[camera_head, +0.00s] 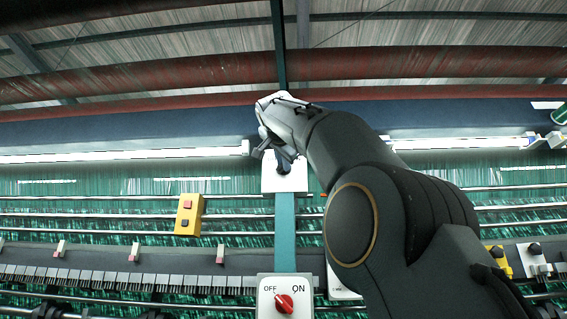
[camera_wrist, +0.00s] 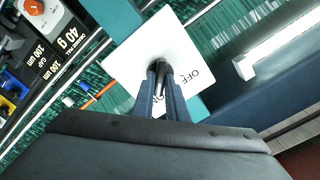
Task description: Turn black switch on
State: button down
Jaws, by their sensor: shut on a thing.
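The black switch sits on a white square plate (camera_head: 284,182) on a teal post, in the upper middle of the head view. In the wrist view the plate (camera_wrist: 185,45) shows the word OFF and part of another word, mostly hidden by the fingers. My gripper (camera_wrist: 163,72) is shut on the black switch knob (camera_wrist: 154,62), with its fingers on either side. In the head view my gripper (camera_head: 279,158) reaches the plate from above, and the fingers partly hide the knob. The knob's exact angle is hard to tell.
A red rotary switch (camera_head: 284,303) marked OFF and ON is lower on the same post. A yellow button box (camera_head: 188,215) hangs to the left. Horizontal rails and green threads fill the background. A lit tube (camera_head: 125,154) runs left of the gripper.

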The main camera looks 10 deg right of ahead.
jog(key=c, duration=1.8)
grip_release()
jog(key=shift+o, duration=0.2)
jog(key=b+v, duration=0.3)
jog(key=v, duration=0.4)
jog(key=shift+s, duration=0.35)
jog(key=shift+a, duration=0.1)
